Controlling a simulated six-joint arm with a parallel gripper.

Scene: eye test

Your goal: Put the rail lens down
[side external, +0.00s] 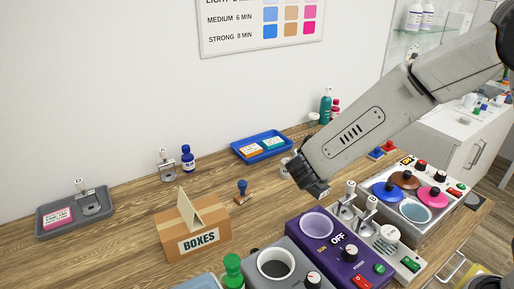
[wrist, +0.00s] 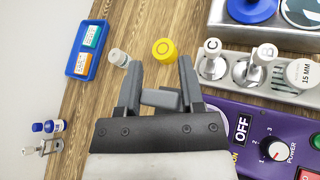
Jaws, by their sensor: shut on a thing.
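My gripper (wrist: 160,75) is shut on a grey block (wrist: 162,98) between its two fingers. I cannot tell if this block is part of a rail lens. In the side view my gripper (side external: 316,190) is above the table, left of the rail, and hides what it holds. Two silver lenses with white lettered knobs stand on the rail: lens C (wrist: 211,60) and lens B (wrist: 258,66), right of my fingers. A similar silver piece (side external: 168,172) stands on the table at the back left, and another (side external: 90,200) is in the grey tray (side external: 47,235).
A yellow round thing (wrist: 165,50) and a small pale bottle (wrist: 119,57) are beyond my fingertips. The purple power box (side external: 310,249) is close below my gripper. A blue tray (side external: 240,153), a stamp (side external: 241,189) and the BOXES carton (side external: 200,244) stand left. Bare wood lies between them.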

